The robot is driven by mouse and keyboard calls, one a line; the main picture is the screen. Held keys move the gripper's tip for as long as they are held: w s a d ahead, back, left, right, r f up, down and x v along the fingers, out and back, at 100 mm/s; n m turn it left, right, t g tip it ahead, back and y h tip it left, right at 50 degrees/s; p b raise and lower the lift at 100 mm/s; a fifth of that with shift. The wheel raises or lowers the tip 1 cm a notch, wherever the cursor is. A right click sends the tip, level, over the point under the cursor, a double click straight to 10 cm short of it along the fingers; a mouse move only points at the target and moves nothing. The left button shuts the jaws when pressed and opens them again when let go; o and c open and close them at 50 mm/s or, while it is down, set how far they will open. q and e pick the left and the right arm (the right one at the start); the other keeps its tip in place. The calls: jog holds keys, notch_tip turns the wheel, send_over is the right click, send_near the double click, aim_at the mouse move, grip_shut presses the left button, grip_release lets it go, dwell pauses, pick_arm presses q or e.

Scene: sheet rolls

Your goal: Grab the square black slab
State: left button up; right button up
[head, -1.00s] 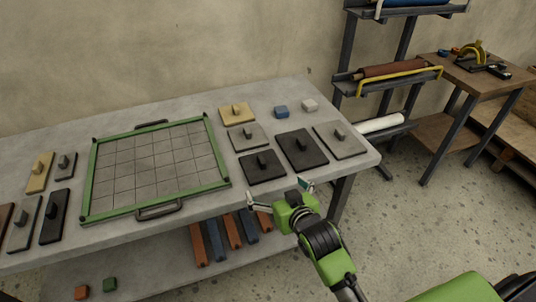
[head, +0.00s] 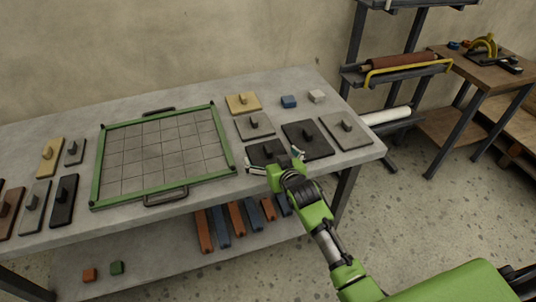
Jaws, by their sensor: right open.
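Two square-looking black slabs with upright handles lie on the table's right part. The nearer black slab (head: 261,149) is partly hidden by my right gripper (head: 273,162). The other black slab (head: 307,147) lies just to its right and is clear of the gripper. My right gripper is open, with its fingers spread over the near part of the nearer slab, around the line of its handle. I cannot tell whether it touches the slab. A narrow oblong black slab (head: 62,211) lies at the left. My left gripper is not in view.
A yellow slab (head: 236,108), a grey slab (head: 244,133) and a lighter grey slab (head: 352,139) lie close around. A green-framed grid tray (head: 98,175) fills the table's middle. Blue (head: 288,101) and white (head: 316,96) blocks stand behind. Bars (head: 220,225) lie on the lower shelf.

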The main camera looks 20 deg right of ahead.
jog(key=shift+x, duration=1.25)
jog(key=c, duration=1.3)
jog(key=shift+o, duration=0.2)
jog(key=shift+r, duration=0.15)
